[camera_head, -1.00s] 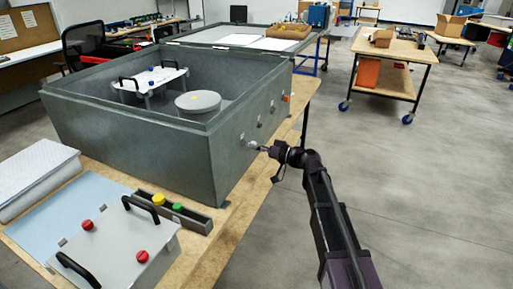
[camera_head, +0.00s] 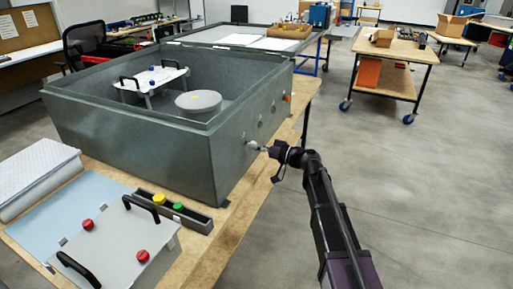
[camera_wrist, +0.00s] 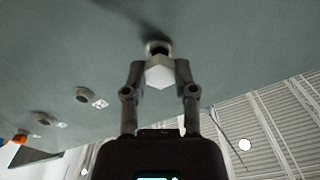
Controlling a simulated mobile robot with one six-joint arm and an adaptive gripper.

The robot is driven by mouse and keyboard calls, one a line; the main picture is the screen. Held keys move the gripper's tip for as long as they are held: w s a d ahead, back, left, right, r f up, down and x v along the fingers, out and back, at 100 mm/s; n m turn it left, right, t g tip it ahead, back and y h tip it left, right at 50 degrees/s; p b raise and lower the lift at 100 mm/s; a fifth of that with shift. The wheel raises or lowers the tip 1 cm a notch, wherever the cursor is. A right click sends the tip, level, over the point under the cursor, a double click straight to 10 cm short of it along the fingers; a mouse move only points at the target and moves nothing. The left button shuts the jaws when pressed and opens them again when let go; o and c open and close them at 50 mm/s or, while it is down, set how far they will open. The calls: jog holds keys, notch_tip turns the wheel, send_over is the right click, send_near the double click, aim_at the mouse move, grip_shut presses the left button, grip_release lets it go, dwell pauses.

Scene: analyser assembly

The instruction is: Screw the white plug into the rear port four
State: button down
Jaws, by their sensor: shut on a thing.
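A grey metal box (camera_head: 150,143) stands on a wooden bench, with a row of small ports along its right-hand side wall. My gripper (camera_head: 262,148) is at the port nearest the camera. In the wrist view, my gripper (camera_wrist: 160,78) is shut on the white plug (camera_wrist: 160,72), a hexagonal head between the two fingertips. The plug lines up with a port (camera_wrist: 158,46) in the wall, whose rim and dark hole show just behind it. How deep it sits in the port I cannot tell. In the head view the plug (camera_head: 252,145) is a small pale spot.
Two other ports (camera_wrist: 86,94) (camera_wrist: 44,118) and an orange plug (camera_wrist: 20,138) lie to the left in the wrist view. A grey panel with black handles (camera_head: 120,240) and a tray with yellow and green caps (camera_head: 195,218) lie on the bench. Floor at right is open.

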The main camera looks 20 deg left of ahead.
jog(key=shift+w+a, duration=0.1)
jog(key=shift+a, duration=0.6)
dwell(1.4)
jog(key=c, duration=1.1)
grip_release()
grip_shut()
jog(key=m, duration=1.1)
jog(key=shift+r, duration=0.1)
jog(key=m, duration=1.3)
jog(key=shift+r, duration=0.1)
